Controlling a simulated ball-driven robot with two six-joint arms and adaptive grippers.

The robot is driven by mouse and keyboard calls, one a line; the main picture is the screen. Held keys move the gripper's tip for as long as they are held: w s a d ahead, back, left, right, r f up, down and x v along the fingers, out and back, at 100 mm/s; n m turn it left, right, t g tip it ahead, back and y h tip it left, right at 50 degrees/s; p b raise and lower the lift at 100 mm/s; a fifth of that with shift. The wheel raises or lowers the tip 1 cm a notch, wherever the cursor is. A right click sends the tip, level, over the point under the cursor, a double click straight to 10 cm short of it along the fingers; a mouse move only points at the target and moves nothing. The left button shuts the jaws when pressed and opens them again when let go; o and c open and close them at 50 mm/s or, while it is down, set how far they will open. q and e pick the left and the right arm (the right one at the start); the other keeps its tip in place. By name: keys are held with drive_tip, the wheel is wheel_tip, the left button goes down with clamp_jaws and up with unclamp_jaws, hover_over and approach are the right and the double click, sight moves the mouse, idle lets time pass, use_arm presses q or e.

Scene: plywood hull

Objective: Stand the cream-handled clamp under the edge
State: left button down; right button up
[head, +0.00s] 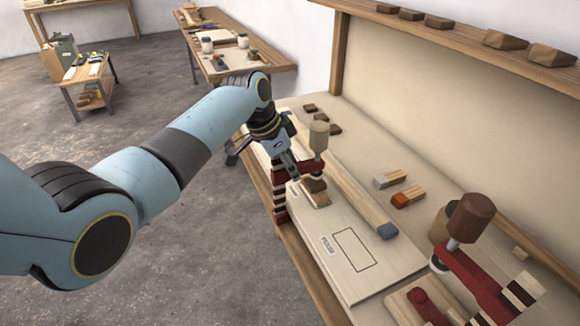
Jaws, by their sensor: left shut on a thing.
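The cream-handled clamp (318,141) has a tan-cream handle, a red body and a lower part striped red, cream and dark. It is upright at the left edge of the bench, its handle above the plywood panel (385,262). Its striped part hangs down outside the edge. My left gripper (292,172) is shut on the clamp's red body from the left. A small wood block lies below the clamp's screw; whether the screw touches it is unclear. The clamp's lower jaw is hidden. My right gripper is out of view.
A second red clamp with a dark brown handle (472,217) stands at the front right. A shelf (455,38) runs above. The floor at left is open.

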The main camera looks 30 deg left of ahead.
use_arm(q)
drive_tip(key=c, duration=1.1)
unclamp_jaws()
drive_tip(key=shift+o, duration=0.2)
